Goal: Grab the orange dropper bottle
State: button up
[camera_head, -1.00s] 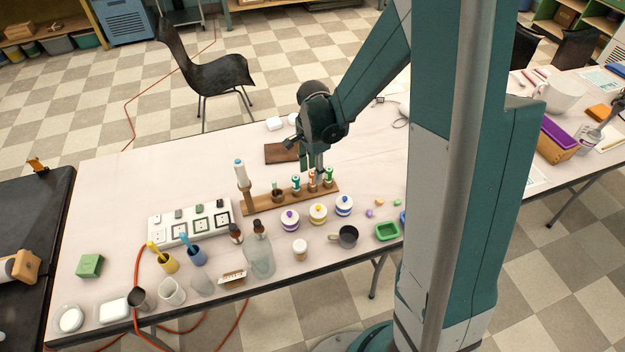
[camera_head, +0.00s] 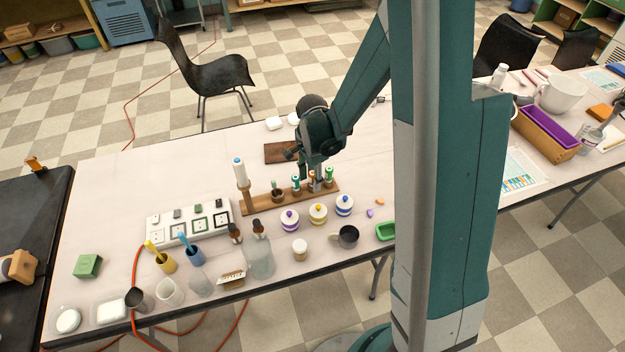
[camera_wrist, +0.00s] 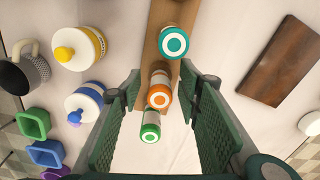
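The orange dropper bottle (camera_wrist: 160,92) stands in a wooden rack between a teal-topped bottle (camera_wrist: 173,43) and a green-topped bottle (camera_wrist: 151,130). In the wrist view I look down on its orange ring and white centre. My gripper (camera_wrist: 160,84) is open, with one green padded finger to the left and one to the right of the orange bottle. A gap shows on both sides, and I see no contact. In the head view my gripper (camera_head: 315,178) is low over the rack (camera_head: 262,205) and partly hides the orange bottle.
Striped lidded jars (camera_head: 318,214) stand in front of the rack, with a grey mug (camera_head: 347,236) nearby. A flat brown board (camera_wrist: 285,65) lies on clear table behind.

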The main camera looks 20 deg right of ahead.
dwell(0.5)
jog(key=c, duration=0.9)
jog(key=shift+o, duration=0.2)
jog(key=shift+r+p, duration=0.95)
jog(key=shift+r, duration=4.05)
